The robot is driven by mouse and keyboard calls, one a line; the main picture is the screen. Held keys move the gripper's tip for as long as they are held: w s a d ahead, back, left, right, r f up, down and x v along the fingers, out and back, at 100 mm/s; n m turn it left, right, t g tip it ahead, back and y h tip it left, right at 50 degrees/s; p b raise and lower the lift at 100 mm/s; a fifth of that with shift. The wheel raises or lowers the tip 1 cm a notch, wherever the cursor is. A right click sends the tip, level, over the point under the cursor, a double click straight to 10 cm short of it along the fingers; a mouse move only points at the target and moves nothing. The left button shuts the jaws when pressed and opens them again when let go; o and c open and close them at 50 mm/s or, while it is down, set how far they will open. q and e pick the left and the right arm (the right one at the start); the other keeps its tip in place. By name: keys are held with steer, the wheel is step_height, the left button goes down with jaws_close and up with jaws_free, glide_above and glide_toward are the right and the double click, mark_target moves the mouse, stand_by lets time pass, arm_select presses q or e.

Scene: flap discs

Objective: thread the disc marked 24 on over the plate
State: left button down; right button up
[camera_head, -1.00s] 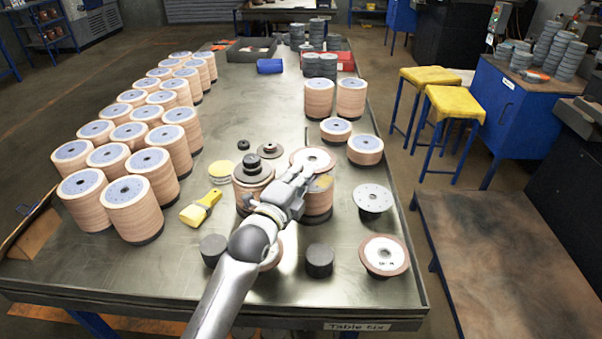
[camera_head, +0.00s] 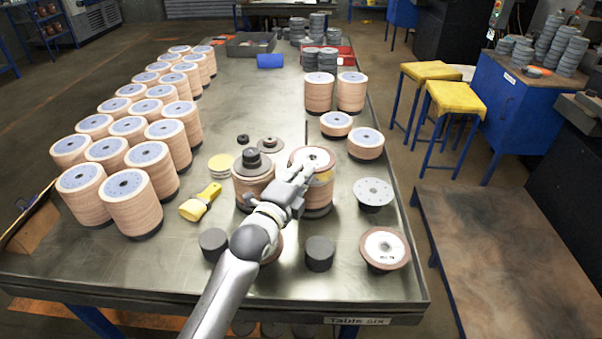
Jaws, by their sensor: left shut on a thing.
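My left gripper (camera_head: 297,177) is shut on a flap disc (camera_head: 312,157) with a pale centre and a brown rim. It holds the disc at the rim, over a stack of discs (camera_head: 318,200) that the gripper partly hides. A grey plate with small holes (camera_head: 374,190) stands to the right, with nothing on it. Another disc with a white centre (camera_head: 385,247) lies at the front right; its small print is too small to read. I cannot read a 24 on the held disc. My right gripper is out of view.
A stack topped by a dark hub (camera_head: 252,160) stands just left of the gripper. Dark cylinders (camera_head: 319,254) stand near the front edge. A thin upright rod (camera_head: 307,132) rises behind the held disc.

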arm_select(q)
steer(key=shift+f, duration=0.1)
steer(key=shift+f+b, duration=0.8)
steer(key=shift+f, duration=0.55)
steer(key=c, duration=1.6)
jaws_free()
steer(key=shift+s+f, duration=0.1)
steer(key=shift+c, duration=0.2)
steer(key=shift+o, duration=0.4)
steer(key=shift+f, duration=0.15)
steer(key=v, duration=0.8)
steer(key=shift+r, duration=0.3)
